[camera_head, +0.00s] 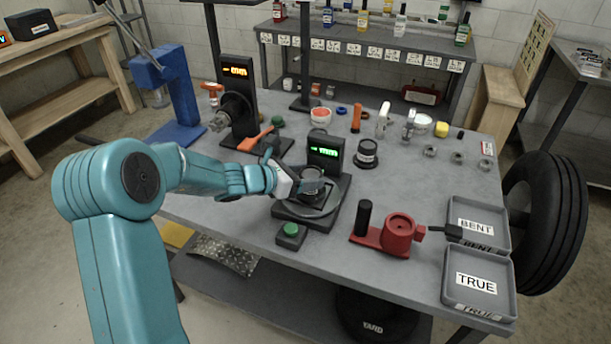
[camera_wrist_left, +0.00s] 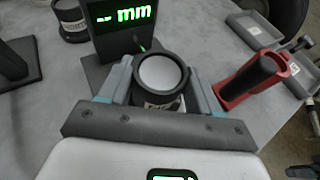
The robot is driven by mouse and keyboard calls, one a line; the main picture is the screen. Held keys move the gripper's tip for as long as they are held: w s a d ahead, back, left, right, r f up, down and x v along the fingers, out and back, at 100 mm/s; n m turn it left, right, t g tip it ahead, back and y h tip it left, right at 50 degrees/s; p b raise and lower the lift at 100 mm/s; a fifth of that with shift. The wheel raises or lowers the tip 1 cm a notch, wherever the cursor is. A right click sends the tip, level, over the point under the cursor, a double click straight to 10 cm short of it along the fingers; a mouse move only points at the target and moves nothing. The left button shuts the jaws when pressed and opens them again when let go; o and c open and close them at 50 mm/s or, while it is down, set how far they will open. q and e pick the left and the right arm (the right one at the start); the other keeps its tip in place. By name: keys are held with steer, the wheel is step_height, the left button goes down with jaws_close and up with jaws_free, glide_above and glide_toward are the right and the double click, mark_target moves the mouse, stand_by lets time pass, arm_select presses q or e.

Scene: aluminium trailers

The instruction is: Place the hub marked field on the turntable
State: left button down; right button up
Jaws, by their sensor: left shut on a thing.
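My left gripper (camera_head: 298,187) is shut on a dark round hub (camera_head: 313,185), held upright over the middle of the turntable (camera_head: 322,208). In the left wrist view the hub (camera_wrist_left: 161,84) has a pale round top, with a finger on each side. Its white label is mostly hidden, so I cannot read the marking. I cannot tell whether its base touches the turntable. A green-lit readout (camera_head: 326,153) stands behind the turntable; in the left wrist view it shows "-- mm". My right gripper is not in view.
Another dark hub (camera_head: 367,153) with a white label stands behind the turntable. A green button box (camera_head: 290,235) is in front, and a red fixture (camera_head: 398,234) is to the right. Grey trays marked BENT (camera_head: 492,212) and TRUE (camera_head: 450,292) sit at the right edge.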

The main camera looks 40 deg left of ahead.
arm_select(q)
steer(key=shift+c, duration=1.1)
jaws_free()
steer(key=shift+f, duration=0.15)
steer(key=shift+r+p, duration=0.3)
steer(key=v, duration=1.1)
steer(key=shift+s+a, duration=0.2)
steer(key=shift+s, duration=0.15)
steer(key=shift+s, duration=0.1)
